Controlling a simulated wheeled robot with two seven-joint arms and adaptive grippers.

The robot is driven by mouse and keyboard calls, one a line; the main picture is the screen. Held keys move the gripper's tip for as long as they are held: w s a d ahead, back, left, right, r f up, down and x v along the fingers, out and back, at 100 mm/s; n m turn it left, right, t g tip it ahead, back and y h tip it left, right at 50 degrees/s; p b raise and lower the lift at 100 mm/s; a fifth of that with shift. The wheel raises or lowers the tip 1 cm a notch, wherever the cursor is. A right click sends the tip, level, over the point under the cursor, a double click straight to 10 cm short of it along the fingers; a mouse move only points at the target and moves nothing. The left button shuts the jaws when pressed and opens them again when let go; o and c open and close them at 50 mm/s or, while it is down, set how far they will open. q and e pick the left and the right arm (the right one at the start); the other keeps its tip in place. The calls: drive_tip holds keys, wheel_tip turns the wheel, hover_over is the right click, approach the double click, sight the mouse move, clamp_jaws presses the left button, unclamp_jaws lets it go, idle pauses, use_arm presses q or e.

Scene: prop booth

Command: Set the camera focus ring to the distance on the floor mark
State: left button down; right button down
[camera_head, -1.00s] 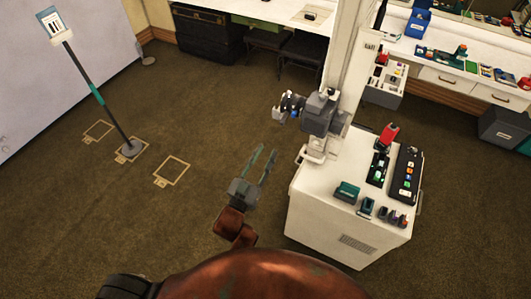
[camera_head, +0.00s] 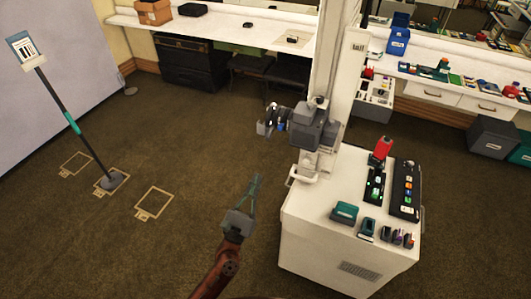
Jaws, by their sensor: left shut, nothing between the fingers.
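The grey camera (camera_head: 312,127) is mounted on the white column above the cabinet. Its lens end, with the focus ring (camera_head: 278,118), points left; no ring markings can be read at this size. Three tan floor marks (camera_head: 153,203) lie on the carpet at left; their labels are too small to read. A stand with a sign (camera_head: 26,49) has its base on the middle mark. My left gripper (camera_head: 257,179) is shut and empty, over the carpet below and left of the lens, apart from it. My right gripper is out of view.
The white cabinet (camera_head: 345,248) stands at right, with a red-topped item (camera_head: 382,149), a black strip of buttons (camera_head: 405,190) and small teal devices (camera_head: 345,211) on top. A white counter (camera_head: 225,28) runs along the back.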

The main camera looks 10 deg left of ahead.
sight(267, 139)
use_arm(q)
drive_tip(key=w+d+r+n+p, duration=0.1)
drive_tip(key=w+r+p, duration=0.5)
drive_tip(key=w+r, duration=0.1)
drive_tip(key=shift+w+d+r, duration=0.3)
drive_tip(key=shift+d+r, duration=0.1)
drive_tip(key=shift+r, duration=0.35)
drive_tip(key=shift+r, duration=0.1)
drive_tip(key=shift+s+a+r+p, duration=0.1)
drive_tip(key=shift+s+r+p, duration=0.25)
drive_tip(key=shift+r+p, duration=0.45)
drive_tip(key=shift+f, duration=0.15)
